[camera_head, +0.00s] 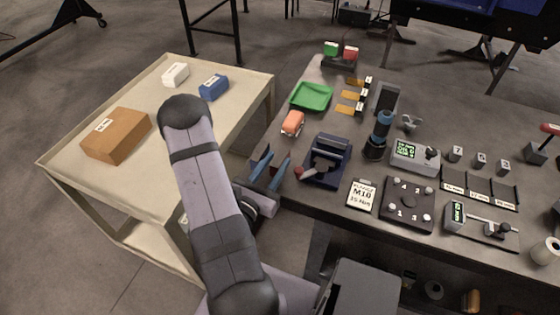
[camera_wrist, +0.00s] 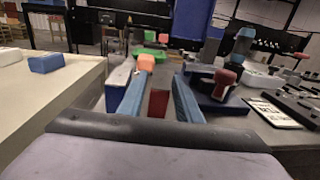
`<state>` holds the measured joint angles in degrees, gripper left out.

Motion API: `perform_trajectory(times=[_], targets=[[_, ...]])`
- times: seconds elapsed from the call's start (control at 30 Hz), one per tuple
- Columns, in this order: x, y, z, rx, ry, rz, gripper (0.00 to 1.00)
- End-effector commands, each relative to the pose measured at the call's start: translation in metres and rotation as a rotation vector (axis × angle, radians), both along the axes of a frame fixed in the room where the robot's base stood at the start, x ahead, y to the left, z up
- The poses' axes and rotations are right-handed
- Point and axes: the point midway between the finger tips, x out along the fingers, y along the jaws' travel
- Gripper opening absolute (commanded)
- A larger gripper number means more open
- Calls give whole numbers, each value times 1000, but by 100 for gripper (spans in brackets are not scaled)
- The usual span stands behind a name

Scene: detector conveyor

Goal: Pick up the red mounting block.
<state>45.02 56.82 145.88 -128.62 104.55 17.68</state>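My gripper (camera_head: 270,168) is at the left edge of the workbench, its two blue fingers spread apart. In the wrist view the open fingers (camera_wrist: 158,95) point forward. A dark red block-like shape (camera_wrist: 158,103) shows between them, apart from the left finger. I cannot tell whether it touches the right one. It is dim and partly hidden, and I cannot make it out in the head view, so I cannot tell if it is the red mounting block. Another red piece (camera_head: 350,53) sits beside a green one (camera_head: 331,48) on a black stand at the back.
A dark blue device (camera_head: 328,160) with a red knob (camera_head: 298,172) stands right of my gripper. An orange object (camera_head: 292,123) and a green tray (camera_head: 310,96) lie behind. On the left, a pale table (camera_head: 160,190) holds a brown box (camera_head: 115,137) and a blue box (camera_head: 213,88).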

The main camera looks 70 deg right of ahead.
Motion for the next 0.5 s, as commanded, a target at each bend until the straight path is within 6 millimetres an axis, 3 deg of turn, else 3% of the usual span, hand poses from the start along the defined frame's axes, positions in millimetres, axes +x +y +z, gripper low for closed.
perform_trajectory(times=[0.2,0.5], targets=[[-2,-16,0,-2,0,-4,31],[-3,-23,2,-1,2,-4,31]])
